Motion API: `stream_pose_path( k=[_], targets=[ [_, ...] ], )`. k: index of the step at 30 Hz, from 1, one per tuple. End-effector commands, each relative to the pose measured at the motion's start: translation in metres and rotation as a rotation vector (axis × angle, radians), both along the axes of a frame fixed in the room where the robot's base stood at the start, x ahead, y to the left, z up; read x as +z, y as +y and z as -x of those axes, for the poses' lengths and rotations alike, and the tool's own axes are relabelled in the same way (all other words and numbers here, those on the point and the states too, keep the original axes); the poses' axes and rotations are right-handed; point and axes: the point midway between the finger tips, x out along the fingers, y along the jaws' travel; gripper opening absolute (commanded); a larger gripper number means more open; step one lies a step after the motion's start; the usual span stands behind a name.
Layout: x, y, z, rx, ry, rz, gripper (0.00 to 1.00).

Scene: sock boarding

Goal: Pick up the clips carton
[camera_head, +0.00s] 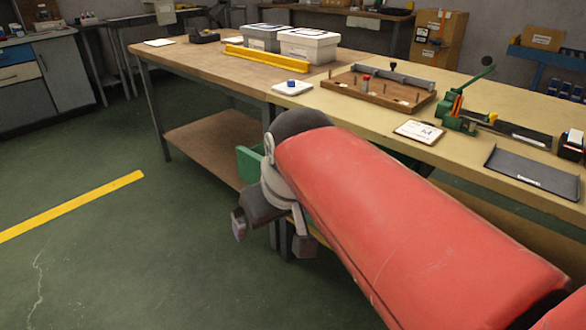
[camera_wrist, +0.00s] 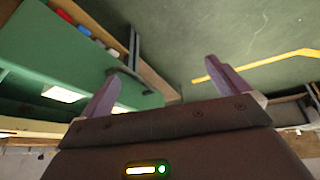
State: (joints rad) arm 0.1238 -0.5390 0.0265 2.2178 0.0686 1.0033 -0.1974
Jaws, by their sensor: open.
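I cannot make out for sure which thing is the clips carton. A small black box with a white and red top (camera_head: 571,145) stands at the right edge of the bench, but its label is too small to read. My gripper (camera_head: 271,236) hangs in front of the bench, below the top's height, away from everything on it. In the wrist view my gripper (camera_wrist: 162,70) has its two fingers wide apart with nothing between them. A green panel (camera_wrist: 70,50) with red, blue and white small items along its edge shows beyond the left finger.
The bench (camera_head: 215,70) carries two lidded grey boxes (camera_head: 308,44), a yellow bar (camera_head: 275,61), a wooden board with pegs (camera_head: 375,92), a green lever tool (camera_head: 460,108), a clipboard (camera_head: 419,131) and a dark tray (camera_head: 533,171). The floor at left is clear.

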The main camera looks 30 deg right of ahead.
Motion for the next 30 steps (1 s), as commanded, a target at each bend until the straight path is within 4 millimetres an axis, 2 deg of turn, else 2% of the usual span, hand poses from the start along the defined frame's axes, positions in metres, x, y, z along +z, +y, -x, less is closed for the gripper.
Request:
stream_pose_path(
  k=[8, 12, 16, 20, 23, 30],
  targets=[
    [0.024, -0.030, -0.073, 0.082, 0.023, 0.014, 1.00],
    [0.029, -0.072, -0.124, 0.131, 0.044, 0.007, 1.00],
    [0.029, -0.112, -0.159, 0.177, 0.048, -0.004, 1.00],
    [0.028, -0.134, -0.175, 0.206, 0.046, -0.009, 1.00],
    [0.019, -0.147, -0.176, 0.189, 0.069, -0.021, 1.00],
    [-0.006, -0.147, -0.184, 0.181, 0.075, -0.023, 1.00]
  ],
)
